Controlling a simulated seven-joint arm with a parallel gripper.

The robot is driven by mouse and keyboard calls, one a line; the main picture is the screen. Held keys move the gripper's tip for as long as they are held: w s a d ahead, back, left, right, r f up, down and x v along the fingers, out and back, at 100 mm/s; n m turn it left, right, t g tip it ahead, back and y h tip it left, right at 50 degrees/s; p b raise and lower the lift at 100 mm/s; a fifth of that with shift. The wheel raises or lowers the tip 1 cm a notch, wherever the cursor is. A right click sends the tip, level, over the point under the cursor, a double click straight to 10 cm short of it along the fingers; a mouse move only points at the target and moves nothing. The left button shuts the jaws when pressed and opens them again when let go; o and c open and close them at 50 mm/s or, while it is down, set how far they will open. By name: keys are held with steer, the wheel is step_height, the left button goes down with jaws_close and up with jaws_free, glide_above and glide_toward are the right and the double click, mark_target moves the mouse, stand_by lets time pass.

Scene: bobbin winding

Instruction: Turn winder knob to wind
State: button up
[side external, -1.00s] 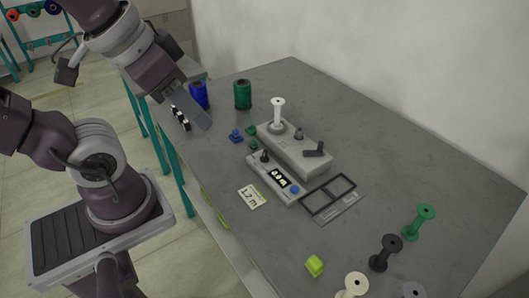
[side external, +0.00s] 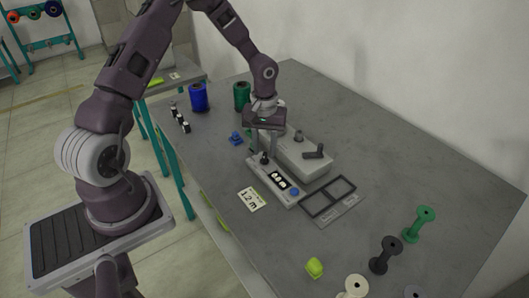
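The grey winder (side external: 309,166) stands on the table, with a black crank-like lever (side external: 314,152) and a small knob (side external: 298,136) on top. In front of it is a control panel (side external: 291,197) with a lit display (side external: 279,180), a blue button (side external: 295,192) and a black knob (side external: 264,158) at its left end. My gripper (side external: 266,146) points down over the left end of the winder and panel, just above the black knob. Its fingers look spread. I cannot tell whether they touch anything. The white bobbin on the winder is hidden behind my gripper.
A card with a length (side external: 251,199) lies before the panel, and a black frame (side external: 328,198) lies to its right. Blue (side external: 199,97) and green (side external: 241,96) spools stand at the back left.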

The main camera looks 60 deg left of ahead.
step_height(320, 180, down, 2)
steer(key=shift+f, duration=0.15)
jaws_close()
